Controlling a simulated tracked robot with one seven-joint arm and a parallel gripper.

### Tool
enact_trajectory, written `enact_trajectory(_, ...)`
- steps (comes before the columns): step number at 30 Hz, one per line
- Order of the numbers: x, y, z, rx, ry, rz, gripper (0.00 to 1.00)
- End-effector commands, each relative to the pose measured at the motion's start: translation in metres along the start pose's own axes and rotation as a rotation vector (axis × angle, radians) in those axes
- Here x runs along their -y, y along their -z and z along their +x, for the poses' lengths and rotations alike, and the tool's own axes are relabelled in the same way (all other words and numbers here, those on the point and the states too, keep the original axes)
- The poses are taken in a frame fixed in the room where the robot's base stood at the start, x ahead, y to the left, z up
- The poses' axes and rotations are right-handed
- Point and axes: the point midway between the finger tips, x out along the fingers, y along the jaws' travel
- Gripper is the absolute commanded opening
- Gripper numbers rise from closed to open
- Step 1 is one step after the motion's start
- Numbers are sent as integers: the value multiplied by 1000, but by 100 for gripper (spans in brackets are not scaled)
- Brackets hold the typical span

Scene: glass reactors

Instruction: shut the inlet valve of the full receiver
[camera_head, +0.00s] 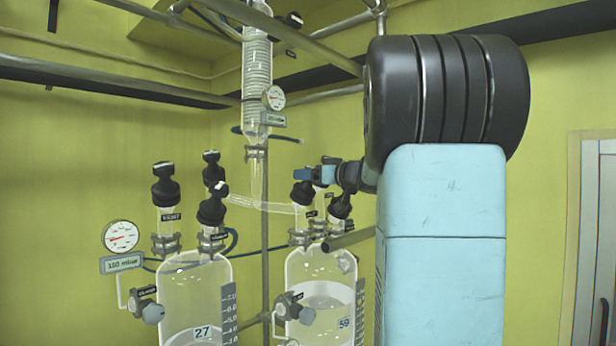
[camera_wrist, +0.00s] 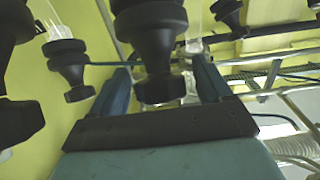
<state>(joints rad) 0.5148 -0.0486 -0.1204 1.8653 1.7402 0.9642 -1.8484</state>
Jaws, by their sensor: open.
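Two glass receivers stand side by side in the head view. The left one, marked 27 (camera_head: 190,300), shows liquid low in the frame. The right one, marked 59 (camera_head: 312,268), shows a higher liquid level. Two black valve knobs top the right receiver: a left knob (camera_head: 302,194) and a right knob (camera_head: 341,206). Their small labels are not readable. My gripper (camera_head: 316,173) is open at the top of these knobs. In the wrist view, a black knob (camera_wrist: 152,52) appears between the open fingers; contact cannot be told. Which knob this is, I cannot tell.
The left receiver carries tall black knobs (camera_head: 165,184), with a gauge (camera_head: 121,236) beside it. A glass condenser (camera_head: 257,75) hangs above, and a slanted glass tube (camera_head: 262,205) runs between the receivers. Metal pipes cross overhead. Other black knobs (camera_wrist: 67,65) crowd my fingers in the wrist view.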

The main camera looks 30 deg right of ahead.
Motion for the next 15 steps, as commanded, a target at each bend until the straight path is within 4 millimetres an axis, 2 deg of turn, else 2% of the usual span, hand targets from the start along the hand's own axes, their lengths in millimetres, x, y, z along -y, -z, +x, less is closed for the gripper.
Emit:
enact_trajectory(6, 0, 0, 16, 1, 0, 0, 78)
enact_trajectory(15, 0, 0, 18, 0, 0, 0, 78)
